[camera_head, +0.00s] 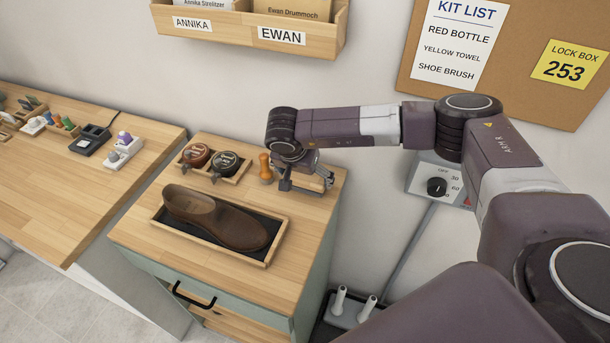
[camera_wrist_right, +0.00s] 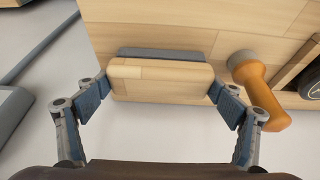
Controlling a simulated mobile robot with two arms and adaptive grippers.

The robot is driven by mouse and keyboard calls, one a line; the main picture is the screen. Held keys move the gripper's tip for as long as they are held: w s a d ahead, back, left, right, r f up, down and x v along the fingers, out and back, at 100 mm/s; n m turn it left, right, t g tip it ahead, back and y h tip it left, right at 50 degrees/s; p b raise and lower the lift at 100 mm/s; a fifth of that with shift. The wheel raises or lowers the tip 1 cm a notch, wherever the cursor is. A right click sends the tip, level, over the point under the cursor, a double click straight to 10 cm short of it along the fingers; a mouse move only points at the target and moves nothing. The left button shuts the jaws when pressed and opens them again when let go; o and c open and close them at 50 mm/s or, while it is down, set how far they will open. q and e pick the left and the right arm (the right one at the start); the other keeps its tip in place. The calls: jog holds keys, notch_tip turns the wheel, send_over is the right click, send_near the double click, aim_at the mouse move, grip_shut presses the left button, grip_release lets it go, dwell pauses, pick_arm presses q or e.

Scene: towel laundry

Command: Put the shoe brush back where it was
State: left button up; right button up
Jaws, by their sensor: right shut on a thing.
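The shoe brush (camera_wrist_right: 160,80) is a pale wooden block with a dark grey strip along its far side. My right gripper (camera_head: 306,182) is shut on it, one finger at each end. In the head view the brush (camera_head: 312,181) is partly hidden by the gripper, at the back right of the wooden cabinet top (camera_head: 135,232). I cannot tell whether the brush touches the surface or hangs just above it. My left gripper is not in view.
An orange knobbed handle (camera_head: 266,168) stands just left of the gripper. Beyond it, a small wooden holder has two round tins (camera_head: 224,163). A brown shoe (camera_head: 215,217) lies in a dark-lined tray (camera_head: 259,262) in front. Bare wood lies right of the tray.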

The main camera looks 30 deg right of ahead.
jog(key=shift+f, duration=0.1)
jog(key=o, duration=1)
jog(key=shift+r, duration=0.3)
jog(key=b+v, duration=0.4)
jog(key=v, duration=0.7)
jog(key=shift+r, duration=0.35)
jog(key=shift+s+a+f, duration=0.1)
jog(key=shift+s, duration=0.05)
